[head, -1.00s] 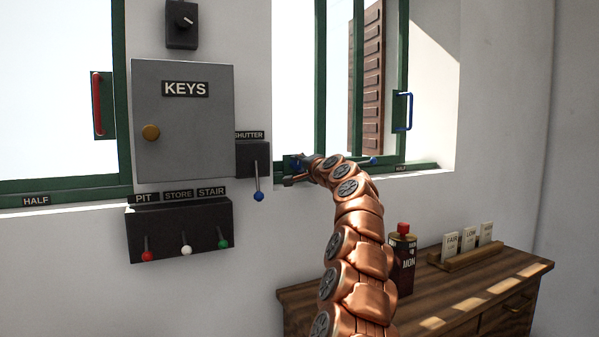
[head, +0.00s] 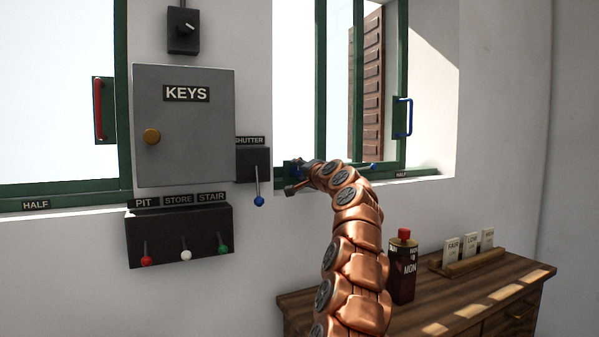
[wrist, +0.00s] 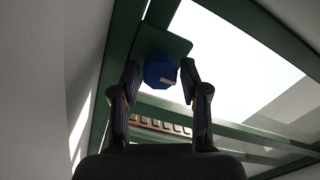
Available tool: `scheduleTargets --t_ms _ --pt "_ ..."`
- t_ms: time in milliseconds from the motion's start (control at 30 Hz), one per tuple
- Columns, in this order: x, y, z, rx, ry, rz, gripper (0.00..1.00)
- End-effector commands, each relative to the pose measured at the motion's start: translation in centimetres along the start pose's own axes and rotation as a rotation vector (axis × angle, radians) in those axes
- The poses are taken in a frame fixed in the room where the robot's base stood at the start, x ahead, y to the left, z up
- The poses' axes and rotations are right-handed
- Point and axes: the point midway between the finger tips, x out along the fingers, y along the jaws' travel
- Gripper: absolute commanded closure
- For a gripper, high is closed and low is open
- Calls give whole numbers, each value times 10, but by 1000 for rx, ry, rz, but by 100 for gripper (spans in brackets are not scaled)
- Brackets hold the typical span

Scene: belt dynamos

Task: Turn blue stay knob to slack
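The blue stay knob (wrist: 160,70) is a faceted blue knob with a pale mark, set on a dark green plate (wrist: 165,42) of the window frame. In the head view the knob (head: 295,165) is partly hidden behind my gripper (head: 300,182) at the sill end of the window. In the wrist view my gripper (wrist: 159,76) has one finger on each side of the knob. The fingers are spread, with narrow gaps beside the knob; a firm hold does not show.
A shutter lever (head: 258,200) with a blue ball hangs just left of my gripper. A grey key cabinet (head: 205,130) and a lever box (head: 180,235) are further left.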

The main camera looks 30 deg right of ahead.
Motion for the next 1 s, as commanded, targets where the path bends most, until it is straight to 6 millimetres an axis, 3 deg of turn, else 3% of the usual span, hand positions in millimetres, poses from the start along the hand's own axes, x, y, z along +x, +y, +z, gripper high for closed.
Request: scheduleTargets --t_ms 100,533,1000 --pt "0 0 0 0 1 0 40" --pt "-3 -1 -2 2 3 -1 40" --pt "-23 -1 -2 5 3 0 40"
